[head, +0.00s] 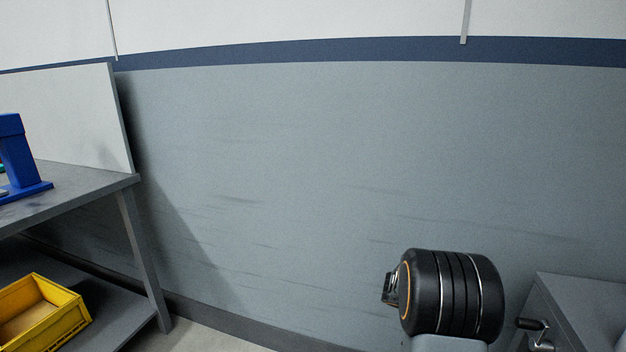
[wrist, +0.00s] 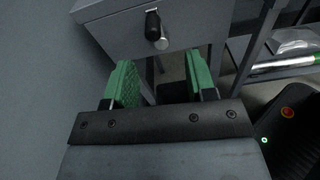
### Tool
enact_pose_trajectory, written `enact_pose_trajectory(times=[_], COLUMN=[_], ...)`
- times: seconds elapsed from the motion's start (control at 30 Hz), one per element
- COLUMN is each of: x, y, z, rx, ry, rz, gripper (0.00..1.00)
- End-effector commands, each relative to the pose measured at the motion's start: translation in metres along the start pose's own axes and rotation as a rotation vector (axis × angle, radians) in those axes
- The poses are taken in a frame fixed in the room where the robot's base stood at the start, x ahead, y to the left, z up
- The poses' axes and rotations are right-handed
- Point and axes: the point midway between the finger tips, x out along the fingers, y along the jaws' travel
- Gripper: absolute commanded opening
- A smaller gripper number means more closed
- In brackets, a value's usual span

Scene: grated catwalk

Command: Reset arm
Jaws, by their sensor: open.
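My gripper (wrist: 160,78) shows in the wrist view with its two green-padded fingers spread wide apart. It is open, with nothing between the fingers. In the head view, a black ribbed part of my arm stands at the lower right, and the fingers are not visible there.
In the head view, a grey workbench (head: 88,183) at left carries a blue device (head: 20,160), with a yellow bin (head: 72,318) on its lower shelf. The cabinet (head: 585,300) is at the lower right. A bare grey wall (head: 270,170) fills the middle.

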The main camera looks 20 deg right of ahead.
Motion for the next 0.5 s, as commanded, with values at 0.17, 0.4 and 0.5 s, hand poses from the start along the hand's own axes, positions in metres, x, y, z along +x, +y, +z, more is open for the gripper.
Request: enact_pose_trajectory(times=[0.17,0.4,0.5], x=[-0.059,-0.159,-0.200], y=[-0.031,-0.089,-0.112], z=[0.083,0.162,0.193], rx=[0.219,0.534,0.634], ry=[0.304,0.839,1.050], rz=[-0.032,-0.164,-0.247], gripper=[0.51,0.51,0.51])
